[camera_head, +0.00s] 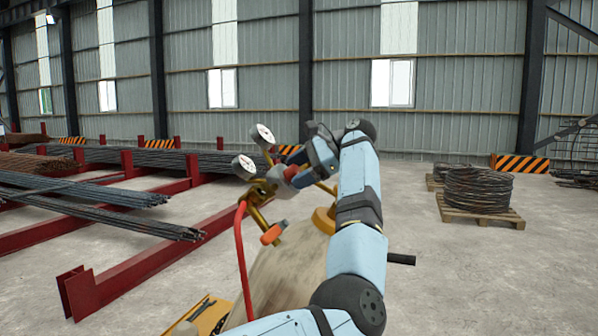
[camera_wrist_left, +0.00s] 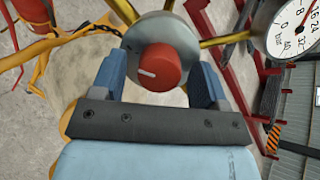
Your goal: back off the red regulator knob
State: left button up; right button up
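The red regulator knob (camera_wrist_left: 158,68) with a white mark faces the left wrist view, in front of the silver regulator body (camera_wrist_left: 180,30). My left gripper (camera_wrist_left: 158,80) has one blue finger on each side of the knob, with a narrow gap showing at both sides, so it looks open around it. In the head view the left gripper (camera_head: 300,170) is at the regulator, and the red knob (camera_head: 290,173) is partly hidden by it. Two round white gauges (camera_head: 262,135) (camera_head: 244,167) stand on the brass fittings. My right gripper is not in view.
A red hose (camera_head: 241,260) hangs below the regulator beside an orange-handled valve (camera_head: 272,234). A yellow tray (camera_head: 215,308) is at the bottom. Red racks with rebar (camera_head: 90,200) stand at left. Wire coils on a pallet (camera_head: 478,190) are at right; the floor between is clear.

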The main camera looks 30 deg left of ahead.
pick_arm(q)
jog(key=p+v, duration=0.5)
jog(key=v, duration=0.9)
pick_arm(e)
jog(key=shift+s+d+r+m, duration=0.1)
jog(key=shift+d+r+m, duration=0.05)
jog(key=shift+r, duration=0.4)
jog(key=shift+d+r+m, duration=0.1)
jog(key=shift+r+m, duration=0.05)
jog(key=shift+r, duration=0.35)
pick_arm(q)
jog(key=shift+a, duration=0.1)
